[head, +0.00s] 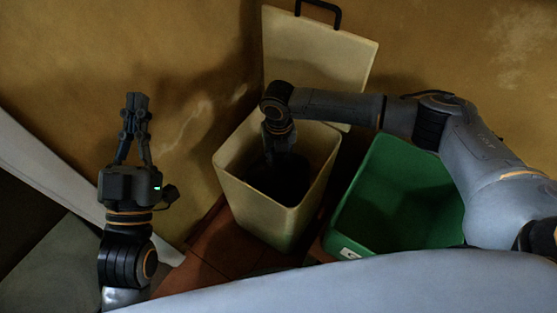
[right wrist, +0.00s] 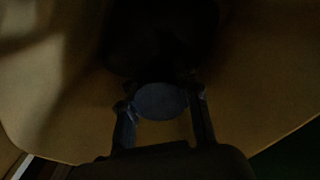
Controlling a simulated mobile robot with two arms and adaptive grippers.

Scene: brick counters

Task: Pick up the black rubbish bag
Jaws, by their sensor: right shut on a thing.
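The black rubbish bag (head: 290,187) is a dark mass low inside the cream bin (head: 284,226); the shadow hides its outline. My right gripper (head: 272,170) reaches down into this bin, with its fingertips lost in the dark. In the right wrist view, its fingers (right wrist: 161,92) stand on either side of a dim bluish round part, with the dark bag (right wrist: 160,42) just beyond. The right gripper is shut on the bag. My left gripper (head: 137,99) is raised, empty, with its fingertips together, to the left of the bin.
The bin's cream lid (head: 318,60) with a black handle stands upright behind it. An open green bin (head: 400,205) stands close on the right, under my right arm. A yellow-brown wall rises behind. A reddish-brown surface (head: 225,245) lies below the bins.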

